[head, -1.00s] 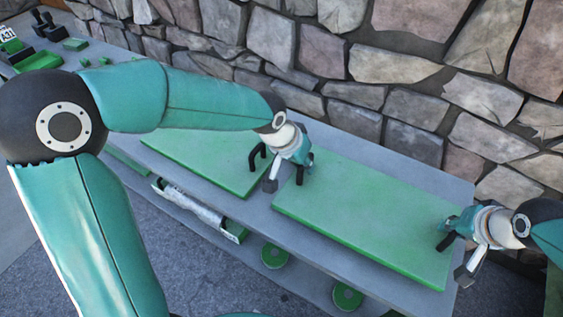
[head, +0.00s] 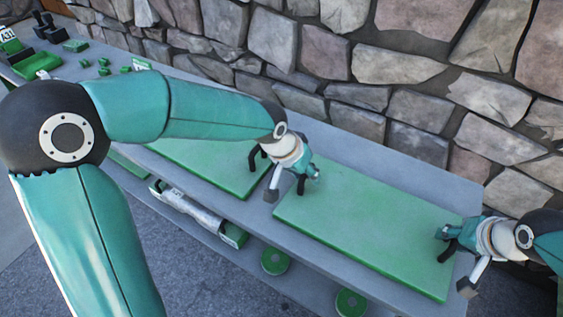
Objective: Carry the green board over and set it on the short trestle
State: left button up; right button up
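A flat green board (head: 365,220) lies on the grey bench top (head: 300,232) at the right. A second green board (head: 215,163) lies left of it, partly hidden by my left arm. My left gripper (head: 284,190) is open at the left end of the right board, one finger over the board and another outside its edge. My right gripper (head: 457,268) is open at that board's right end, one finger over the corner and one outside. Neither visibly grips the board; exact contact is unclear. I cannot make out a short trestle.
A stone wall (head: 390,75) stands close behind the bench. Small green blocks (head: 103,62) and a dark item sit at the far left. A lower shelf carries a silvery roll (head: 190,205) and green round pieces (head: 275,261).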

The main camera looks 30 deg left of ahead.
pick_arm(q)
jog(key=v, duration=1.1)
jog(key=shift+s+r, duration=0.2)
jog(key=shift+r, duration=0.15)
pick_arm(e)
jog(key=v, duration=1.2)
pick_arm(q)
jog(key=shift+a, duration=0.15)
pick_arm(e)
jog(key=shift+f, duration=0.1)
